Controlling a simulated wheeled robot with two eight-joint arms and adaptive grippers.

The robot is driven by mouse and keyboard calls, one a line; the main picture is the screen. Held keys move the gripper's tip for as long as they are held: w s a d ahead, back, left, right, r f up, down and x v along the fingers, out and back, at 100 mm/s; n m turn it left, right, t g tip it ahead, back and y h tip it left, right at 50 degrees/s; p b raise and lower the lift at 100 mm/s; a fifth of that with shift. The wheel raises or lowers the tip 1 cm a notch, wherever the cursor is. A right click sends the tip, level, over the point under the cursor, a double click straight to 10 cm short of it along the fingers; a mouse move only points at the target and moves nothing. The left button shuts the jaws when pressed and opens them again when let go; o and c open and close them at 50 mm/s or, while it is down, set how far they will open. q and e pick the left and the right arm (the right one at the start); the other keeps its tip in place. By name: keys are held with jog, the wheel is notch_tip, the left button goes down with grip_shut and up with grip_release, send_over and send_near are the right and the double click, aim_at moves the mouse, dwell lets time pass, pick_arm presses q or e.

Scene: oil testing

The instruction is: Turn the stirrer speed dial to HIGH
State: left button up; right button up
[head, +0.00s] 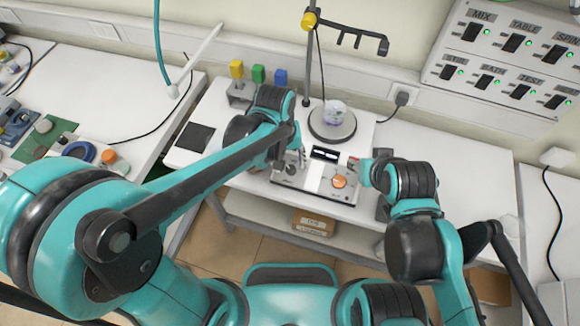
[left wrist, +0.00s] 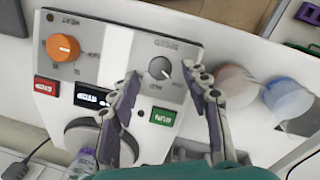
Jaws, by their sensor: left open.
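The stirrer's control panel (head: 314,184) lies on the bench in the head view. In the left wrist view it appears upside down, with the grey speed dial (left wrist: 160,68) under its SPEED label. The dial's labels are too small to read surely. My left gripper (left wrist: 160,71) is open, with one fingertip on each side of the dial; I cannot tell whether they touch it. In the head view, my left gripper (head: 291,160) is over the panel's left part and partly hides the dial. My right gripper (head: 361,168) is near the panel's right end; its jaws are too small to read.
The orange heat dial (head: 339,182) is right of the speed dial. A lit display (head: 325,154) sits behind them. A vessel (head: 334,112) stands on the round stirrer plate (head: 332,134). In the left wrist view are red (left wrist: 46,86) and green (left wrist: 163,117) buttons.

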aim_at(291, 170)
pick_arm(q)
jog(key=shift+d+f, duration=0.1)
jog(key=shift+f, duration=1.1)
jog(key=shift+c, duration=0.3)
grip_shut()
